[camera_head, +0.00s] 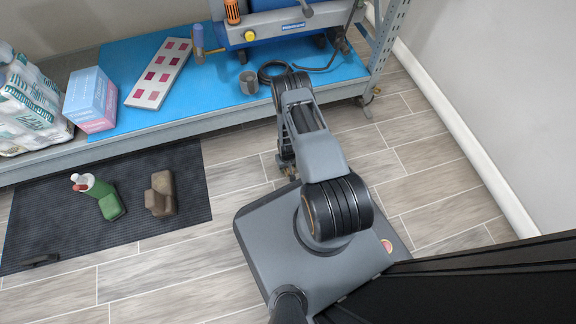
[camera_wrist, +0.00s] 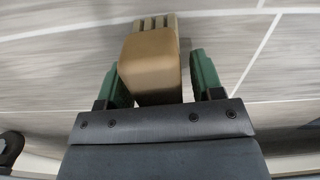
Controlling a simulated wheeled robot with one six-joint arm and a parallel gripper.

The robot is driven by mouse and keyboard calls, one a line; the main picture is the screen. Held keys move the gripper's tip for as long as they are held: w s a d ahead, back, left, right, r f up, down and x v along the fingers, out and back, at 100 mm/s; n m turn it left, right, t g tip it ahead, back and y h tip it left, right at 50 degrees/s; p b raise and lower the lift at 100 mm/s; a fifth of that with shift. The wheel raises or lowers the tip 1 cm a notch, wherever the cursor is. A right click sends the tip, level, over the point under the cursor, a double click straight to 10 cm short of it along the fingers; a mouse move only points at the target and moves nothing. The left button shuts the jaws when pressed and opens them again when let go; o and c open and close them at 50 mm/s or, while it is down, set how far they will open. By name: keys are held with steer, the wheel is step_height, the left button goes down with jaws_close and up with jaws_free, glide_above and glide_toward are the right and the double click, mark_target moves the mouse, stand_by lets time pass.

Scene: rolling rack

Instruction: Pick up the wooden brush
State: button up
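The wooden brush (camera_wrist: 152,62) is a tan block with a slatted or bristled far end in the wrist view. The brush looks sharp while the floor behind is blurred. In the head view my arm hides most of my gripper, low beside the rack's front edge; a small tan bit (camera_head: 268,165) shows there, too small to identify surely.
A dark mat (camera_head: 60,215) holds a green bottle (camera_head: 100,190) and a brown blocky object (camera_head: 161,194). The rack (camera_head: 215,118) bears boxes, wrapped packs and a blue machine (camera_head: 275,25). A wall (camera_head: 500,90) stands at right. Tiled floor (camera_head: 180,275) is clear in front.

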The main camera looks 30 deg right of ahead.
steer(key=c, duration=0.9)
steer(key=shift+r, duration=0.1)
step_height(320, 180, up, 10)
steer(key=p, duration=0.5)
steer(key=shift+r, duration=0.2)
